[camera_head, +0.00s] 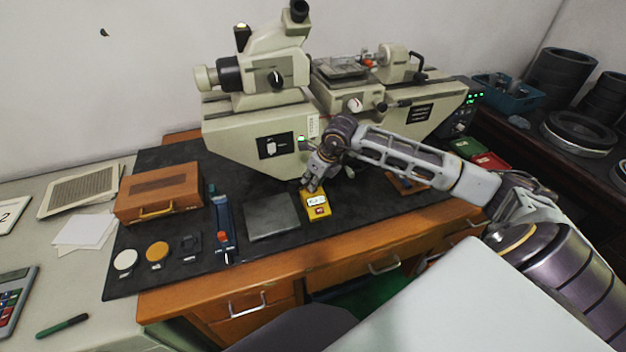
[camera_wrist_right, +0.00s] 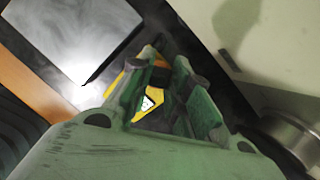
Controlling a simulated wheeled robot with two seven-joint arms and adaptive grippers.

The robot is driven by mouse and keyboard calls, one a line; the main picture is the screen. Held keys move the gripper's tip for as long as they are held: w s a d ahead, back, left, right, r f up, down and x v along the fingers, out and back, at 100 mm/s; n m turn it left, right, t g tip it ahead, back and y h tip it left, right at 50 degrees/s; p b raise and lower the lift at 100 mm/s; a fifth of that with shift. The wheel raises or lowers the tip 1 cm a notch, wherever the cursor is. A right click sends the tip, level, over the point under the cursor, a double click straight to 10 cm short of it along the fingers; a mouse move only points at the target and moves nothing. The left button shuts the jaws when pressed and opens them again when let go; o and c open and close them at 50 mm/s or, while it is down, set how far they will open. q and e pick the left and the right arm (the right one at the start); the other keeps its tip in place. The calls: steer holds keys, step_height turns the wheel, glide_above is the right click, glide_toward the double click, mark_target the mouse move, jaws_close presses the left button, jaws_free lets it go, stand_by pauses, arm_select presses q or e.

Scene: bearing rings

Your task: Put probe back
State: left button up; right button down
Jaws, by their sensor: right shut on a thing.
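A yellow handheld meter (camera_head: 317,207) with a white display and a red patch lies on the black mat, right of the grey plate. My right gripper (camera_head: 311,186) points down at the meter's far end. In the right wrist view, the fingers (camera_wrist_right: 166,62) are shut on a small dark piece, seemingly the probe (camera_wrist_right: 160,76), with the yellow meter (camera_wrist_right: 150,102) close behind it. The fingers hide most of the probe, and I cannot tell whether it touches the meter. My left gripper is not in view.
The measuring machine (camera_head: 255,132) stands close behind my right gripper. The grey plate (camera_head: 272,217), a blue tool (camera_head: 222,220) and an orange-brown case (camera_head: 158,190) lie to the left. Dark rings (camera_head: 580,130) stand at far right.

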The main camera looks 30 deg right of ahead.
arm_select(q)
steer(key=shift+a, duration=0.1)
arm_select(e)
steer(key=shift+f, duration=0.1)
steer(key=c, duration=1.7)
jaws_free()
steer(key=o, duration=0.4)
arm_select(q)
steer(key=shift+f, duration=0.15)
arm_select(e)
steer(key=shift+o, duration=0.2)
